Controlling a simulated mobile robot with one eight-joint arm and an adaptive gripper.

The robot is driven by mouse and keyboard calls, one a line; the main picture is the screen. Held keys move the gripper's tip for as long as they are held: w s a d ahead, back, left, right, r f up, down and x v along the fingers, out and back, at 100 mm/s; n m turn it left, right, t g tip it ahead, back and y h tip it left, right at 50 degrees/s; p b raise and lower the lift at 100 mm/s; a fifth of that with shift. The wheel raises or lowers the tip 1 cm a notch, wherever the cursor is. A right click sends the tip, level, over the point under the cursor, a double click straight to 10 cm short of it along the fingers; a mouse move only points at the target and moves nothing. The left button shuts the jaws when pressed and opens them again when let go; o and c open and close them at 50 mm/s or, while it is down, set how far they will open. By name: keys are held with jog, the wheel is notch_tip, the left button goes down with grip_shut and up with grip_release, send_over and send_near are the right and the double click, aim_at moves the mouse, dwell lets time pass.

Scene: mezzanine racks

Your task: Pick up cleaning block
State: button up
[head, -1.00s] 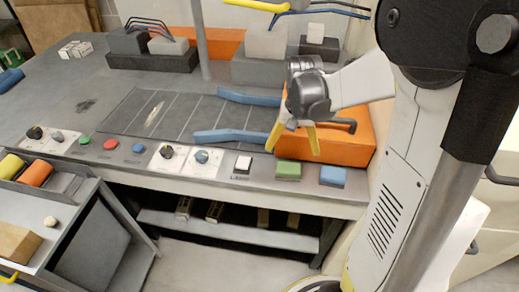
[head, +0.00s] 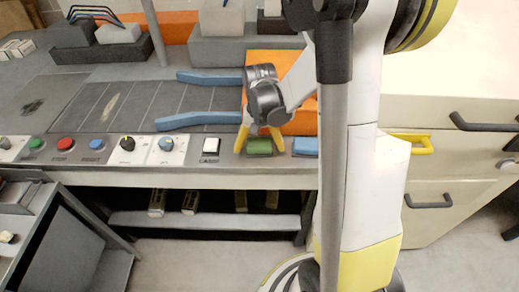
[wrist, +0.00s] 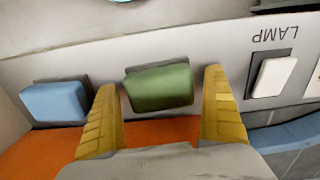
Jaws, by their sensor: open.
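A green block (head: 260,146), which looks like the cleaning block, sits on a dark pad at the front of the grey bench panel. It also shows in the wrist view (wrist: 160,88). My gripper (head: 259,148) points down over it with yellow fingers apart. In the wrist view my gripper (wrist: 160,82) has one fingertip on each side of the green block, with gaps to both. No grip on it shows. A blue block (head: 305,146) sits just right of it on the panel; in the wrist view this blue block (wrist: 54,102) lies at the left, outside the fingers.
An orange box (head: 300,121) stands right behind the blocks. A white LAMP switch (head: 211,146) is left of the green block. Two blue bars (head: 195,119) lie on the bench behind. Drawers with handles (head: 430,201) stand at the right.

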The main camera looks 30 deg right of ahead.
aim_at(260, 142)
jog(key=c, duration=1.3)
jog(key=shift+o, duration=0.2)
jog(key=shift+r, duration=0.15)
notch_tip(260, 142, up, 4)
jog(key=shift+p, duration=1.2)
jog(key=s+d+r+p, duration=0.1)
jog(key=s+d+r, duration=0.1)
jog(key=d, duration=0.1)
jog(key=s+d+r+p, duration=0.1)
jog(key=s+d+r, duration=0.1)
jog(key=s+d, duration=0.1)
jog(key=s+d+r+p, duration=0.2)
jog(key=r, duration=0.1)
jog(key=shift+s+d, duration=0.3)
jog(key=shift+d, duration=0.1)
jog(key=shift+f, duration=0.1)
